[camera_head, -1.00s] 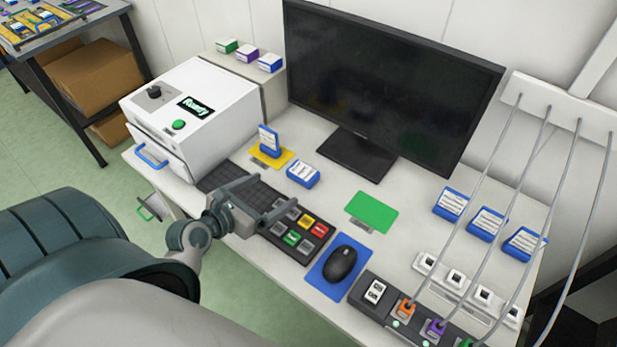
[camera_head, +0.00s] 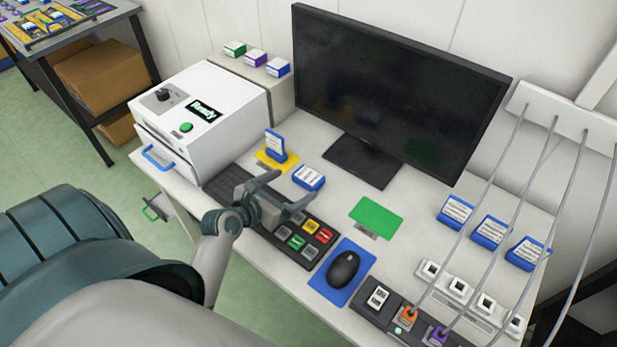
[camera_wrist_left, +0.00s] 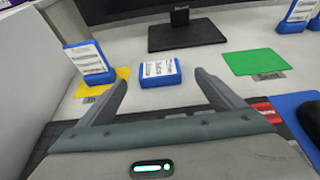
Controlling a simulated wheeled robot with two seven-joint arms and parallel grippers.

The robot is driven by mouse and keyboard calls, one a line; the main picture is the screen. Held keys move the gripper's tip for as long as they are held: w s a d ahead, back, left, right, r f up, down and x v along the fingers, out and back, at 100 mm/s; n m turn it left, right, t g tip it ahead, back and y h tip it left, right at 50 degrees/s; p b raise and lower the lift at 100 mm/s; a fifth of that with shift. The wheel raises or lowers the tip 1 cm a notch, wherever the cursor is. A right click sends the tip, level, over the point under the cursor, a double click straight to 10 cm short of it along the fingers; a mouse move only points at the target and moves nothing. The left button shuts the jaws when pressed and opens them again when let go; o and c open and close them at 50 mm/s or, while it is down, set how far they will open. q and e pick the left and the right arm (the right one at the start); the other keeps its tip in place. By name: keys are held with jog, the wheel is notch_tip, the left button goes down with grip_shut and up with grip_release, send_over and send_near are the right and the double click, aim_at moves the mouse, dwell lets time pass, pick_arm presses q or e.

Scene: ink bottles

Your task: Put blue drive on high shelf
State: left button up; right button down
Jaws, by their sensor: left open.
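A blue drive with a white label (camera_head: 309,178) lies on the desk; in the left wrist view it (camera_wrist_left: 160,73) shows ahead, between my finger tips. Another blue drive (camera_head: 276,146) stands upright on a yellow mat (camera_head: 265,163); it also shows in the left wrist view (camera_wrist_left: 91,63). Three more blue drives (camera_head: 491,231) stand at the right. My left gripper (camera_head: 294,188) is open and empty above the keyboard and button pad, just short of the lying drive. A raised ledge (camera_head: 280,92) at the back left carries green, purple and blue labelled blocks. My right gripper is not in view.
A white machine (camera_head: 200,120) reading "Ready" stands at the left. A monitor (camera_head: 400,90) stands behind. A green mat (camera_head: 376,218), a mouse (camera_head: 343,270) on a blue pad and a socket strip (camera_head: 457,285) lie to the right. Grey cables hang at the right.

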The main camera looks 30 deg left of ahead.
aim_at(311, 173)
pick_arm(q)
jog(key=x, duration=0.4)
jog(key=shift+w+f, duration=0.1)
jog(key=shift+w, duration=0.1)
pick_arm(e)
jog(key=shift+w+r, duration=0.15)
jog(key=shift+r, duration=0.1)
pick_arm(q)
jog(key=shift+w, duration=0.1)
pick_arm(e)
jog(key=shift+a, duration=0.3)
pick_arm(q)
jog(key=shift+w+p, duration=0.2)
jog(key=shift+p, duration=0.1)
jog(key=x, duration=0.4)
jog(key=shift+a+p, duration=0.15)
jog(key=shift+p, duration=0.2)
jog(key=shift+w, duration=0.45)
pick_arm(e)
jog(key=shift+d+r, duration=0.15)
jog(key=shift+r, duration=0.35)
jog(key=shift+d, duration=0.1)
pick_arm(q)
jog(key=c, duration=1.3)
